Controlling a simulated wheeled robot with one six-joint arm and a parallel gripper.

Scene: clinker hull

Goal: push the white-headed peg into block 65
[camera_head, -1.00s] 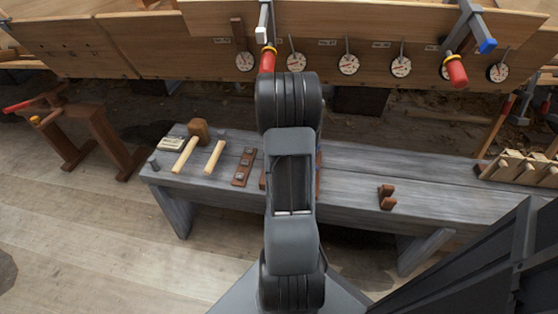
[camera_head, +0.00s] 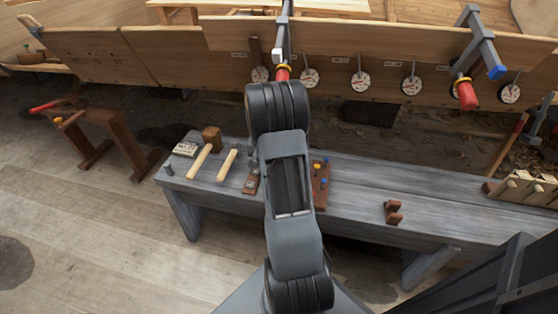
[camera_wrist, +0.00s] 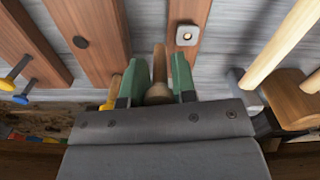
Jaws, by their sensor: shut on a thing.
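In the wrist view my gripper (camera_wrist: 158,82) has its two green-padded fingers closed on a tan wooden peg-like piece (camera_wrist: 158,92), with a wider rounded end towards the camera. No white head is distinguishable on it. I cannot read the number 65 on any block. In the head view my arm hides the gripper.
The hull planks (camera_head: 360,40), with clamps and round dials, stand behind.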

